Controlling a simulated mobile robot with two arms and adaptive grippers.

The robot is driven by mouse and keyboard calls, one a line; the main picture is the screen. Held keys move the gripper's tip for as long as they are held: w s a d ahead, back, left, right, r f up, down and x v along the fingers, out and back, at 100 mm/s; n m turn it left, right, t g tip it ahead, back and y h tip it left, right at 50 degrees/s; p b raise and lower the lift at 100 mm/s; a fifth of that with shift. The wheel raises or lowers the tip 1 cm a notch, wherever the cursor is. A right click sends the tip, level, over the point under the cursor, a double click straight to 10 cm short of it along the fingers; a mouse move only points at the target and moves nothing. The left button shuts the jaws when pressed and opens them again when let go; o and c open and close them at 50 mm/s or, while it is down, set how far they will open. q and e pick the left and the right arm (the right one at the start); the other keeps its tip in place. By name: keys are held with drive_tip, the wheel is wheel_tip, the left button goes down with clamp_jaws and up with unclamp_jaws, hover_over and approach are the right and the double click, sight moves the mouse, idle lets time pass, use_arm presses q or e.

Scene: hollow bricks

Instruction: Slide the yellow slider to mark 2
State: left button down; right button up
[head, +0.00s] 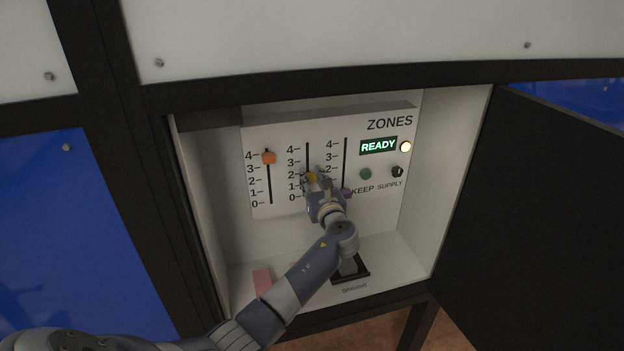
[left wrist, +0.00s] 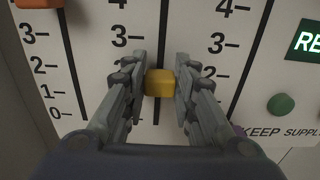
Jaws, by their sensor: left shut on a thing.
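The yellow slider (head: 311,177) is the knob on the middle of three vertical tracks on the white ZONES panel (head: 285,208). In the head view it sits close to the height of mark 2. In the left wrist view the yellow slider (left wrist: 159,82) shows slightly below the partly covered 2; its exact alignment is hard to tell. My left gripper (head: 317,174) is shut on it, with one finger on each side in the left wrist view (left wrist: 160,88). The fingers cover the lower marks of the middle scale there. My right gripper is not in view.
An orange slider (head: 268,158) is high on the left track; a purple slider (head: 346,193) is low on the right one. A lit READY display (head: 378,146), green button (head: 365,174) and black knob (head: 397,171) are to the right. A pink block (head: 262,281) lies on the cabinet floor.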

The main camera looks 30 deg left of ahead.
use_arm(q)
drive_tip(key=shift+r, duration=0.1)
drive_tip(key=c, duration=1.3)
unclamp_jaws()
drive_tip(key=v, duration=1.2)
